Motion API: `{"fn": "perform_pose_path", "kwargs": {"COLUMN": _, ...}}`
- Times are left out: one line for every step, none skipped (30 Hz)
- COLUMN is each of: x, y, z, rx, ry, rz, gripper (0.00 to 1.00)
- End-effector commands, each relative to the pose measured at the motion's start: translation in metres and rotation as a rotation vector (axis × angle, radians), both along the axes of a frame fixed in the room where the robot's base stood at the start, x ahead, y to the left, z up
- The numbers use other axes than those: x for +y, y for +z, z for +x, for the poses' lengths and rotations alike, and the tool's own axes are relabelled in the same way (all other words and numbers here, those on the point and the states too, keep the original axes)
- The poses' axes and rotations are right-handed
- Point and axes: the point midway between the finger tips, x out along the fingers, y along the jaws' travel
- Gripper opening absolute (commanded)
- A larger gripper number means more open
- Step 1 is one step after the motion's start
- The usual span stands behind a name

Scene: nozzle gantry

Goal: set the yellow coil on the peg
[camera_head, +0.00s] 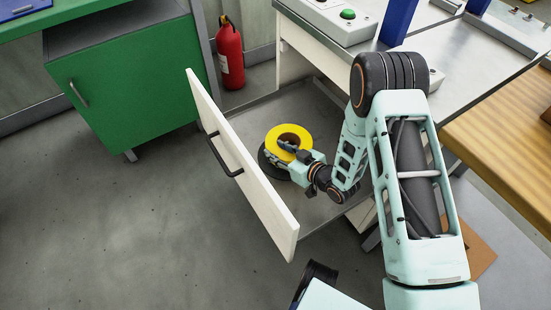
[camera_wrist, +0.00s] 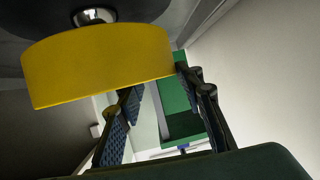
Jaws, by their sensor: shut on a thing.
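The yellow coil (camera_head: 270,143) is a thick ring with its hole facing up, inside the open drawer in the head view. My gripper (camera_head: 293,152) is shut on its near right side. In the wrist view the coil (camera_wrist: 100,65) fills the upper left, at the tips of my gripper's fingers (camera_wrist: 160,90). A dark round base (camera_head: 264,162) shows partly under the coil. In the wrist view a silver rounded piece (camera_wrist: 95,16), probably the peg, shows between the coil's edge and the dark base. I cannot tell how far the peg is inside the hole.
The drawer's white front (camera_head: 240,165) with a black handle stands left of my gripper. The workbench (camera_head: 459,75) is above right. A green cabinet (camera_head: 130,90) and a red fire extinguisher (camera_head: 230,55) stand behind. The floor at left is clear.

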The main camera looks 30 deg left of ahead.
Motion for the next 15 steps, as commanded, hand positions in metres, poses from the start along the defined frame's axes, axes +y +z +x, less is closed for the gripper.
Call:
{"fn": "perform_pose_path", "kwargs": {"x": 0.003, "y": -0.004, "z": 0.003, "rx": -0.003, "ry": 0.0, "rz": 0.003, "gripper": 0.0}}
{"fn": "perform_pose_path", "kwargs": {"x": 0.004, "y": -0.005, "z": 0.004, "rx": -0.003, "ry": 0.0, "rz": 0.003, "gripper": 0.0}}
{"fn": "perform_pose_path", "kwargs": {"x": 0.005, "y": -0.006, "z": 0.005, "rx": -0.003, "ry": -0.001, "rz": 0.003, "gripper": 0.0}}
{"fn": "perform_pose_path", "kwargs": {"x": 0.006, "y": -0.007, "z": 0.005, "rx": -0.003, "ry": -0.001, "rz": 0.003, "gripper": 0.0}}
{"fn": "perform_pose_path", "kwargs": {"x": 0.007, "y": -0.008, "z": 0.006, "rx": -0.003, "ry": -0.001, "rz": 0.003, "gripper": 0.0}}
{"fn": "perform_pose_path", "kwargs": {"x": 0.008, "y": -0.01, "z": 0.006, "rx": -0.003, "ry": -0.001, "rz": 0.003, "gripper": 0.0}}
{"fn": "perform_pose_path", "kwargs": {"x": 0.01, "y": -0.012, "z": 0.007, "rx": -0.003, "ry": 0.0, "rz": 0.003, "gripper": 0.0}}
{"fn": "perform_pose_path", "kwargs": {"x": 0.012, "y": -0.015, "z": 0.008, "rx": -0.004, "ry": 0.001, "rz": 0.004, "gripper": 0.0}}
{"fn": "perform_pose_path", "kwargs": {"x": 0.014, "y": -0.02, "z": 0.01, "rx": -0.005, "ry": 0.002, "rz": 0.004, "gripper": 0.0}}
{"fn": "perform_pose_path", "kwargs": {"x": 0.013, "y": -0.026, "z": 0.009, "rx": -0.002, "ry": 0.001, "rz": 0.001, "gripper": 0.0}}
{"fn": "perform_pose_path", "kwargs": {"x": 0.013, "y": -0.031, "z": 0.009, "rx": -0.002, "ry": 0.0, "rz": 0.002, "gripper": 0.0}}
{"fn": "perform_pose_path", "kwargs": {"x": 0.013, "y": -0.037, "z": 0.009, "rx": -0.002, "ry": 0.001, "rz": 0.001, "gripper": 0.0}}
{"fn": "perform_pose_path", "kwargs": {"x": 0.013, "y": -0.042, "z": 0.009, "rx": -0.001, "ry": 0.001, "rz": 0.002, "gripper": 0.0}}
{"fn": "perform_pose_path", "kwargs": {"x": 0.013, "y": -0.045, "z": 0.009, "rx": -0.001, "ry": 0.001, "rz": 0.002, "gripper": 0.0}}
{"fn": "perform_pose_path", "kwargs": {"x": 0.013, "y": -0.047, "z": 0.009, "rx": -0.003, "ry": 0.001, "rz": 0.002, "gripper": 0.0}}
